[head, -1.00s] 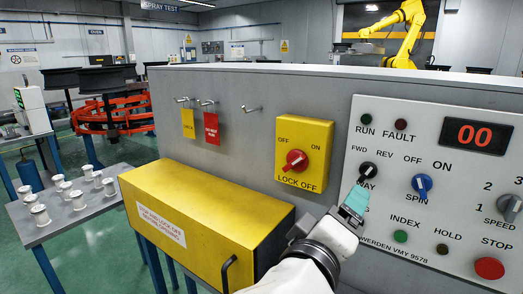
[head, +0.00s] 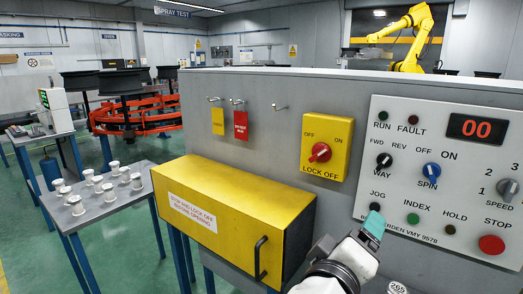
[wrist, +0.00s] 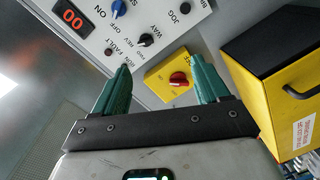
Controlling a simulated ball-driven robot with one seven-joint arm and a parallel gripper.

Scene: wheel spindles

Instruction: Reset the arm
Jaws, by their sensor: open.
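My gripper (head: 373,224) is in front of the lower left of the white control panel (head: 455,130), overlapping the area below the JOG button (head: 375,207). In the wrist view my gripper (wrist: 162,80) has its two green fingers spread apart with nothing held between them. The yellow lock-off plate with its red knob (wrist: 179,79) shows beyond the gap. I cannot tell whether a fingertip touches the panel in the head view.
The yellow guard box (head: 235,205) with a black handle stands left of my arm. The black WAY knob (head: 384,160), blue SPIN knob (head: 431,170) and red STOP button (head: 491,245) are on the panel. A grey table (head: 85,222) at left holds several white spindles.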

